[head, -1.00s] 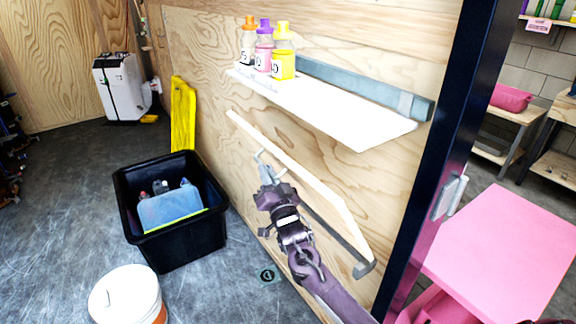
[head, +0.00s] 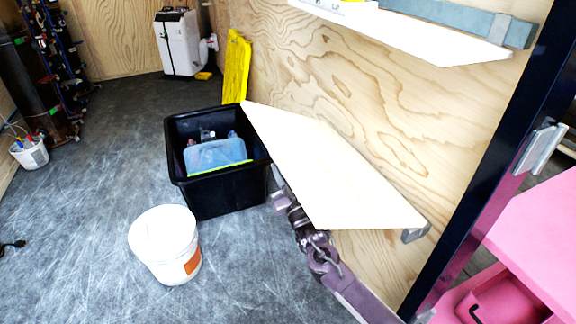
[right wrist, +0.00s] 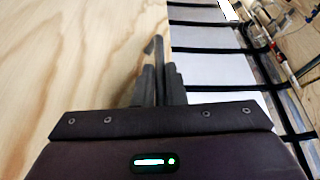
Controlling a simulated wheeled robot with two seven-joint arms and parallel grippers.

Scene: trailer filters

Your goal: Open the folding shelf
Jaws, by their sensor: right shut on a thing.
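The folding shelf (head: 335,170) is a pale board on the plywood wall in the head view. It stands out from the wall, roughly level, with a grey bracket (head: 416,233) under its right end. My right arm comes in from the lower right and reaches below the board, whose near edge hides the fingertips. In the right wrist view my right gripper (right wrist: 158,85) is closed around a thin grey bar (right wrist: 159,52), seemingly part of the shelf's metalwork, beside the plywood. How the bar joins the board is hidden. My left gripper is not in view.
A fixed upper shelf (head: 420,32) is above. A black crate (head: 215,195) holding bottles and a bluish container stands left of the board, with a white bucket (head: 165,250) in front. A dark post (head: 480,150) and pink cabinet (head: 535,245) are at right.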

